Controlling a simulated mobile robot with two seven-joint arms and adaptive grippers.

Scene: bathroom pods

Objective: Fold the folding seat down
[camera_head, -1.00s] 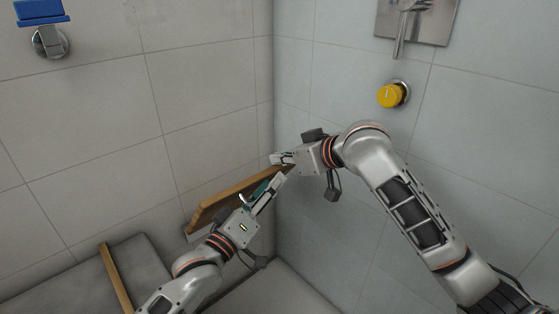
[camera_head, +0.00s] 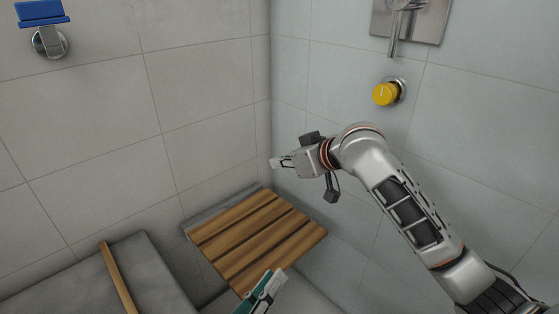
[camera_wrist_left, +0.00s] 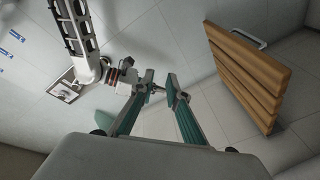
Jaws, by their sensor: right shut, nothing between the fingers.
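The folding seat (camera_head: 255,237) is a slatted wooden board hinged on a grey bracket at the left wall. In the head view it sticks out from the wall, about level, with its slats facing up. In the left wrist view the seat (camera_wrist_left: 247,75) is at the right, apart from the fingers. My left gripper (camera_head: 270,283) is at the seat's front edge in the head view; whether it touches is unclear there. In the left wrist view its teal fingers (camera_wrist_left: 162,82) are apart with nothing between them. My right gripper (camera_head: 277,162) is shut and empty, above the seat near the corner.
A grey bench or ledge (camera_head: 60,285) with a wooden strip (camera_head: 117,278) stands at the lower left. A yellow knob (camera_head: 385,93) and a metal shower plate (camera_head: 425,20) are on the right wall. A blue-topped fitting (camera_head: 42,12) is at the upper left.

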